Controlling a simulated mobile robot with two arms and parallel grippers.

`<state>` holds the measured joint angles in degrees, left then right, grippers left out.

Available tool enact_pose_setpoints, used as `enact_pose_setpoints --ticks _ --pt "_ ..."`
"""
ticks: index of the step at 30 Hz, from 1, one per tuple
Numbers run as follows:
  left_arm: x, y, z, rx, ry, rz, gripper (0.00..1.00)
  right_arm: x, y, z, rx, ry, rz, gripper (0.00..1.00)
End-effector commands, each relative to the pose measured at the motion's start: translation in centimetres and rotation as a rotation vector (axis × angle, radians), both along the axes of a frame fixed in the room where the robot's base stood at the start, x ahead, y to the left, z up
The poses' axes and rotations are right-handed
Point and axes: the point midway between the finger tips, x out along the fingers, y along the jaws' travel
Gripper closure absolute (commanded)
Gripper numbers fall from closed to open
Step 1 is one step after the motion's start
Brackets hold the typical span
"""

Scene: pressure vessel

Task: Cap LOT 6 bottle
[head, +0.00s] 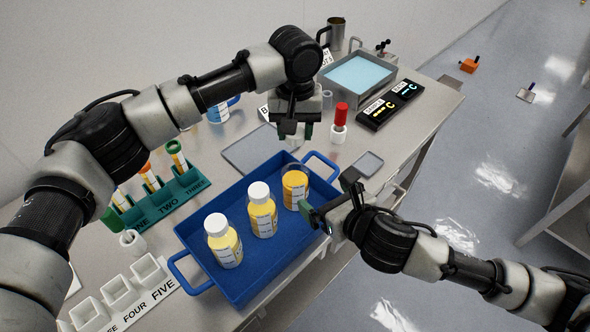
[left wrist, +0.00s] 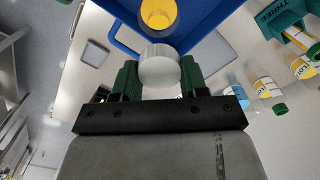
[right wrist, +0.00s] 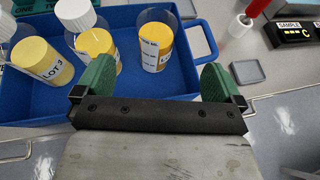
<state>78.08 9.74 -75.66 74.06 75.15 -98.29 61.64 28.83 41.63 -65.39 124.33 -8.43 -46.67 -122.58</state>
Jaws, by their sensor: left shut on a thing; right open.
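An uncapped bottle of yellow contents (head: 295,187) stands upright at the far right of the blue tray (head: 208,284); its lot number is not readable. My left gripper (head: 296,132) is shut on a white cap (left wrist: 159,66), held above the table just beyond the tray's far edge, apart from the bottle. The bottle also shows past the cap in the left wrist view (left wrist: 158,14). My right gripper (head: 326,200) is open at the tray's right side. In the right wrist view its fingers (right wrist: 160,82) point toward the uncapped bottle (right wrist: 155,45), not touching it.
Two white-capped bottles (head: 262,212) (head: 223,242) stand beside it in the tray. A green tube rack (head: 182,190) and white cups (head: 118,292) lie left. Behind are a grey pad (head: 250,152), a red-topped item (head: 340,118), dark displays (head: 390,104) and a water bath (head: 358,76).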

Motion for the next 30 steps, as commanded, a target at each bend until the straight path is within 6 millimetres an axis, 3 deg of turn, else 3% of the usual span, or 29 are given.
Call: enact_pose_setpoints --ticks 14,30 --pt "0.0 0.0 0.0 0.0 0.0 0.0 0.78 0.8 0.5 -0.4 0.003 0.001 0.0 0.02" --pt "0.0 0.0 0.0 0.0 0.0 0.0 0.78 8.0 5.1 -4.0 0.003 0.002 -0.001 0.02"
